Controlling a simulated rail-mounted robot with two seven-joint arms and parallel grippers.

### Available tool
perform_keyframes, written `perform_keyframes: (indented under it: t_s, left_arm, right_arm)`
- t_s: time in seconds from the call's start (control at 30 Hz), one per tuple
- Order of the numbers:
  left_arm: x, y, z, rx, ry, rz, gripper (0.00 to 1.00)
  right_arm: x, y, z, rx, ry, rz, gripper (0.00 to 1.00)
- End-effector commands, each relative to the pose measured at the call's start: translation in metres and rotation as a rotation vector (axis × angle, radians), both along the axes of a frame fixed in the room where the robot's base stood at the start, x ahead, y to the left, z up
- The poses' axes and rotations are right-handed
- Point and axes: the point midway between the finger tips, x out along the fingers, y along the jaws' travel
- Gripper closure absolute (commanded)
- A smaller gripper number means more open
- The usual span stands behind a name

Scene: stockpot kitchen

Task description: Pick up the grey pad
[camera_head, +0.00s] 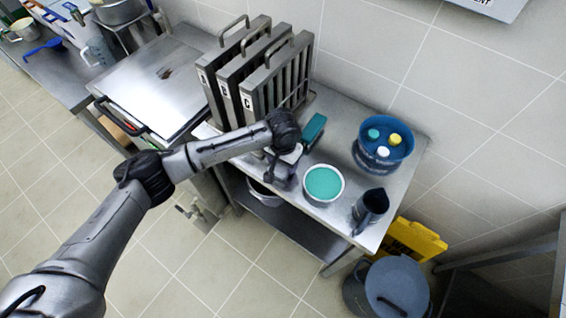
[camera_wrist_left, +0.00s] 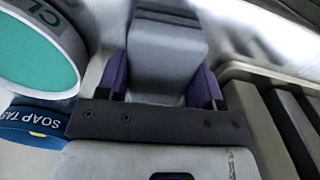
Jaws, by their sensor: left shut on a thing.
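The grey pad (camera_wrist_left: 166,50) is a light grey block with a darker far edge. In the left wrist view it sits between the two purple fingers of my left gripper (camera_wrist_left: 161,88), which is shut on it. In the head view my left gripper (camera_head: 284,172) is over the steel table, just left of a white tub of teal liquid. The pad is small and mostly hidden there by the wrist and gripper. I cannot tell whether the pad touches the table. My right gripper is not in view.
The white tub (camera_head: 324,183) stands close to the gripper. A teal block (camera_head: 313,129) lies behind it. Grey slotted racks (camera_head: 262,75) stand at the back left. A blue bucket (camera_head: 383,147) and a dark jug (camera_head: 369,207) are to the right.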

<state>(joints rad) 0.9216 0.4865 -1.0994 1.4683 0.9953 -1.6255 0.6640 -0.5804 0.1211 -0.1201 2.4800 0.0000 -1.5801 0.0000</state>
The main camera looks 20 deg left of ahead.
Motion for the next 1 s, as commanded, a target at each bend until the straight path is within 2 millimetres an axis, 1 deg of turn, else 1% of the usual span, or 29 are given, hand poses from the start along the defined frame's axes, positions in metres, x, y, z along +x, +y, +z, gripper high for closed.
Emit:
perform_keyframes:
  t_s: [0.17, 0.27, 0.47, 0.8, 1.0]
  left_arm:
    - [0.000, 0.000, 0.005, 0.000, 0.000, 0.000, 0.62]
    - [0.000, 0.000, 0.014, -0.001, -0.001, 0.000, 0.62]
    - [0.001, 0.000, 0.044, -0.001, -0.002, 0.000, 0.62]
    - [-0.010, -0.067, 0.082, -0.002, -0.001, -0.004, 0.62]
    - [-0.015, -0.095, 0.098, -0.003, 0.000, -0.002, 0.62]
  right_arm:
    - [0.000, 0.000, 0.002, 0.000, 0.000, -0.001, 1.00]
    - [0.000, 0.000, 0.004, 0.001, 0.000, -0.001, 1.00]
    - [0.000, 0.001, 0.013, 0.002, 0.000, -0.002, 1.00]
    - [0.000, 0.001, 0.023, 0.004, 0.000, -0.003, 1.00]
    - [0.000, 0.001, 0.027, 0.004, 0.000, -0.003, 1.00]
